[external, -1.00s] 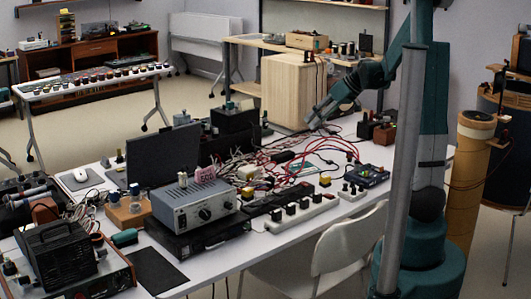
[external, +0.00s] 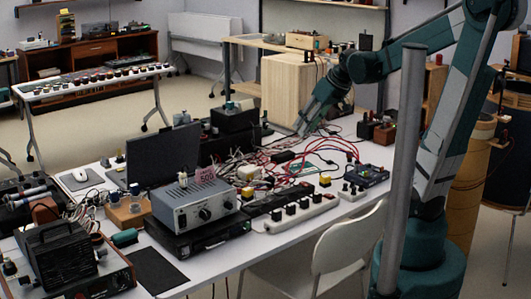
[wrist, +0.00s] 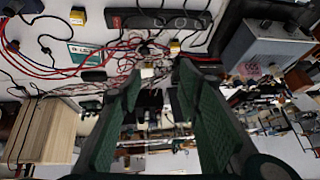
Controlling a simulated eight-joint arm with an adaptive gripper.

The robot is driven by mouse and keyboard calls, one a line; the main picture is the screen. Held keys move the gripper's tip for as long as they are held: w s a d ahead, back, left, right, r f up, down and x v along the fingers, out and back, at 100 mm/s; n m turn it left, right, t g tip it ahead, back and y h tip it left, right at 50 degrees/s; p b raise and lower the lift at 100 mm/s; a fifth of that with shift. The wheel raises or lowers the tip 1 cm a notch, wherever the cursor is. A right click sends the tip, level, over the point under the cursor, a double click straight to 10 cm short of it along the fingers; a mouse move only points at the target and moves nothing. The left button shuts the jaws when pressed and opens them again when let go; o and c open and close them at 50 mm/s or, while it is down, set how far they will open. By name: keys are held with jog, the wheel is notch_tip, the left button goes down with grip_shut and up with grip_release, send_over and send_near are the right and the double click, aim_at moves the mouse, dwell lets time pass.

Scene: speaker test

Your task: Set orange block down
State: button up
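My gripper (external: 303,129) is above the far side of the white table in the external view, pointing down and left. In the wrist view, the two green fingers of my gripper (wrist: 157,82) stand apart, and I see nothing held between them. I cannot pick out a plainly orange block. A reddish-brown block (external: 384,134) stands on the table to the right of my gripper. Small yellow blocks lie among the cables, one (external: 247,193) near the grey instrument and another (external: 325,180) near the power strip.
Red and black cables (external: 335,148) tangle across the table's middle. A grey instrument (external: 195,204), a dark screen (external: 163,156) and a white power strip (external: 301,212) crowd the near side. A white chair (external: 346,247) is in front.

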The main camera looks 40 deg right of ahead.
jog(key=s+a, duration=0.4)
jog(key=s, duration=0.2)
jog(key=s+a+t+h, duration=0.1)
jog(key=s+a, duration=0.3)
jog(key=s, duration=0.3)
jog(key=shift+s+f+h, duration=0.15)
jog(key=shift+f+h, duration=0.15)
